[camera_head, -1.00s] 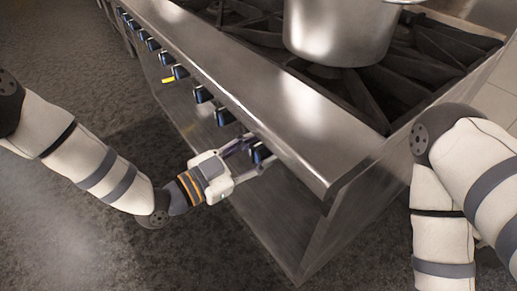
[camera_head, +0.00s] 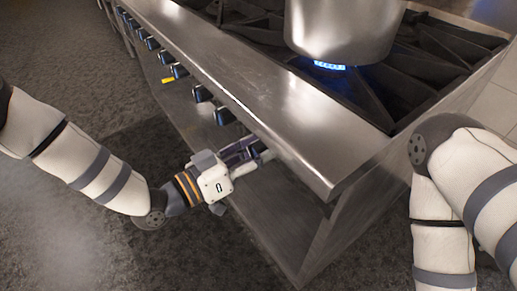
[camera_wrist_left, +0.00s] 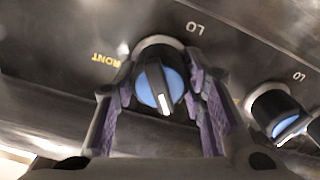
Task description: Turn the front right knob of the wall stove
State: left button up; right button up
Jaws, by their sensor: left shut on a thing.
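The steel stove (camera_head: 238,86) runs diagonally across the head view with a row of black and blue knobs along its front. My left gripper (camera_head: 255,152) is at the knob nearest the stove's right corner, and its fingers mostly hide that knob in this view. In the left wrist view the front right knob (camera_wrist_left: 160,86), black with a blue face and white pointer, sits between the two purple-padded fingers of my left gripper (camera_wrist_left: 166,92). The gripper is shut on it. A blue flame (camera_head: 328,65) burns under the pot. My right gripper is out of view.
A large steel pot (camera_head: 345,28) stands on the black grates near the stove's front right. A neighbouring knob (camera_wrist_left: 276,112) is close to my left fingers. My right arm (camera_head: 443,215) is beside the stove's right side. The floor in front is clear.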

pick_arm(q)
jog(key=shift+n, duration=0.5)
jog(key=o, duration=1.2)
jog(key=shift+c, duration=0.2)
jog(key=v, duration=1.2)
